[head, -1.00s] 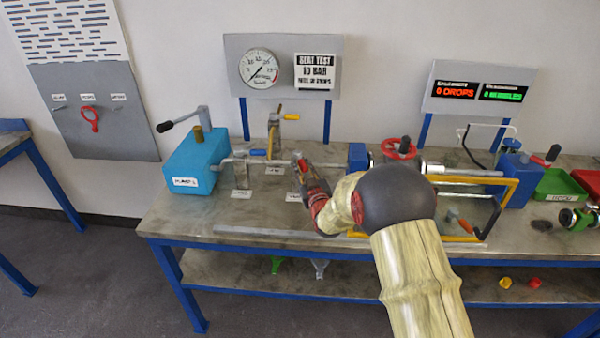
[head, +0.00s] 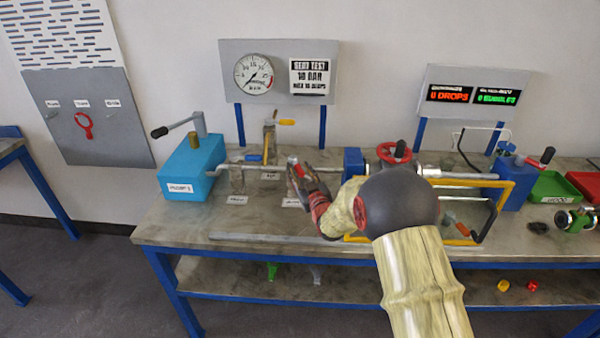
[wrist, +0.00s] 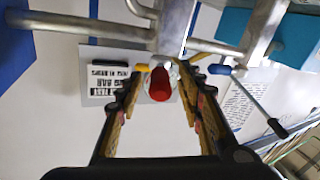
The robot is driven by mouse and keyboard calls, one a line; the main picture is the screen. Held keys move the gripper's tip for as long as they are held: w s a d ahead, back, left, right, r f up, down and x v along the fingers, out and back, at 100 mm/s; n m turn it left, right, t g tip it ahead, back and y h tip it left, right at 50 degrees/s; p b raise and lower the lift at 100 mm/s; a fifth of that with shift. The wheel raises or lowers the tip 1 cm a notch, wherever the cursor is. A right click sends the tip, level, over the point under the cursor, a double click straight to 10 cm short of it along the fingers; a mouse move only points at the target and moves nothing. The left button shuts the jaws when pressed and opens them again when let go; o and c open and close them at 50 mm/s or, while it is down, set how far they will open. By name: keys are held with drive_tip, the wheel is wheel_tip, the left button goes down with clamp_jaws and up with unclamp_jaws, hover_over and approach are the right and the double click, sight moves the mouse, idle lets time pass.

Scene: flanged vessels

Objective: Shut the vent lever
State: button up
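A red-tipped lever (wrist: 160,84) points toward the wrist camera from a metal valve on the pipe run. It seems to be the vent lever, but its label cannot be read. My gripper (wrist: 161,76) is open, with one finger on each side of the red tip and visible gaps between. In the head view my gripper (head: 299,172) is at the right-hand valve of the pipe run, and its fingers partly hide the lever. A blue-handled lever (wrist: 220,69) and a yellow-handled lever (wrist: 143,67) show close by in the wrist view.
A blue pump box (head: 192,166) with a long handle stands to the left. A gauge panel (head: 232,90) rises behind. A red handwheel (head: 394,152) and a yellow frame (head: 508,205) are to the right. The bench's front left is clear.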

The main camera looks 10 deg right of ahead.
drive_tip(key=s+d, duration=0.1)
drive_tip(key=s, duration=1.1)
